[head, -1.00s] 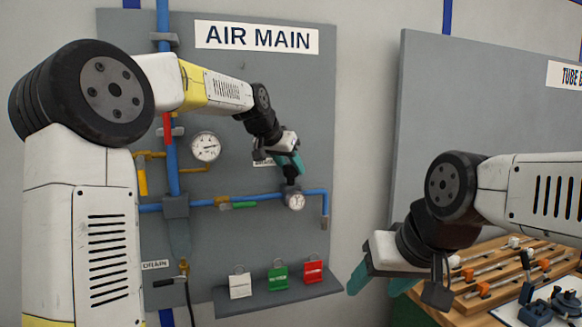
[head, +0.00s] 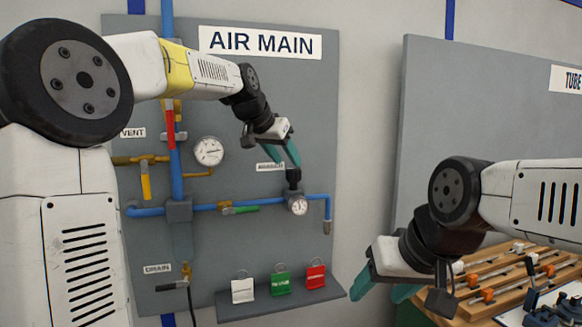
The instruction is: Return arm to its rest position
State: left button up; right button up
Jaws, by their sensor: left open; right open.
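My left arm comes in from the left and reaches across the grey AIR MAIN panel. My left gripper (head: 286,152) is open. Its teal fingers point down toward the black knob (head: 293,175) above the small gauge (head: 299,206) on the blue pipe. Whether a fingertip touches the knob I cannot tell. My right gripper (head: 382,288) is open and empty at the lower right, in front of the gap between the two panels. Its fingers point down and left.
The blue pipe (head: 265,204) carries a green-handled valve (head: 240,210). A larger gauge (head: 209,151) sits left of my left gripper. White, green (head: 281,284) and red tags stand on a shelf (head: 335,291). A wooden rack (head: 497,288) is at lower right.

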pick_arm(q)
jog(key=shift+s+a+r, duration=0.25)
jog(key=shift+s+r, duration=0.15)
jog(key=shift+r, duration=0.1)
jog(key=s+a+f+n+y, duration=0.1)
jog(key=s+a+f+n, duration=0.1)
jog(key=s+f, duration=0.4)
jog(key=s+a+f+n+g, duration=0.1)
jog(key=s+a+f, duration=0.4)
jog(key=s, duration=1)
jog(key=s+a+f+n+y, duration=0.1)
jog(key=s+a+f+n, duration=0.1)
jog(key=s+a+f, duration=0.2)
jog(key=s+f, duration=0.3)
jog(key=s, duration=0.3)
jog(key=shift+s+n+y, duration=0.15)
jog(key=shift+n+y, duration=0.15)
jog(key=shift+n, duration=0.1)
jog(key=shift+a+r, duration=0.1)
